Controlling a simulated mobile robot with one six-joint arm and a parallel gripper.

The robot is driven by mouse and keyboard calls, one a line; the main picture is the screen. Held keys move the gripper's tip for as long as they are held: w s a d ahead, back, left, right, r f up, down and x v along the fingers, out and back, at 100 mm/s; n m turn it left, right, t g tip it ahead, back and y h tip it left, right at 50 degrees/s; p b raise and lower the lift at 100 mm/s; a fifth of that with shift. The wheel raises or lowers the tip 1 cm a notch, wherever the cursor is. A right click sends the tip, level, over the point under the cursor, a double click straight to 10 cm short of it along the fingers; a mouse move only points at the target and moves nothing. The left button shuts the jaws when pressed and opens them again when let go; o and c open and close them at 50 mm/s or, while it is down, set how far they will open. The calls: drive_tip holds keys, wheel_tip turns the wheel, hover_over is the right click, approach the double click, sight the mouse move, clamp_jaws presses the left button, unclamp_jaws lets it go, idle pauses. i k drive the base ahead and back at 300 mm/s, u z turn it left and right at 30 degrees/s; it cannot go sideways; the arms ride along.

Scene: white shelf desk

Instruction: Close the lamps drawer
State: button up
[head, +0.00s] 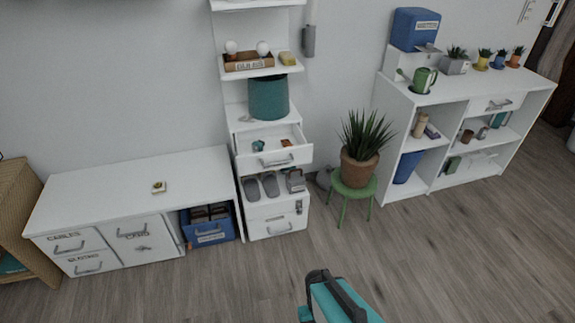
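One drawer stands pulled out, a white drawer (273,159) in the narrow shelf tower at the centre. It has a grey bar handle on its front. A small teal item (258,146) and a small orange-red item (286,143) lie inside it. I cannot read a "lamps" label on it. Below it, a white drawer (278,226) at the tower's foot looks shut. A teal and black part of my own body shows at the bottom edge, well in front of the tower. I cannot make out any gripper fingers.
A low white desk (120,192) with labelled drawers is at left, a white shelf unit (440,98) at right. The wooden floor in front is clear.

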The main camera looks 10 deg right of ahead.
sight(274, 156)
drive_tip(key=u, duration=0.15)
drive_tip(key=i, duration=0.9)
drive_tip(key=u, duration=4.3)
drive_tip(key=i, duration=0.1)
drive_tip(key=z, duration=2.85)
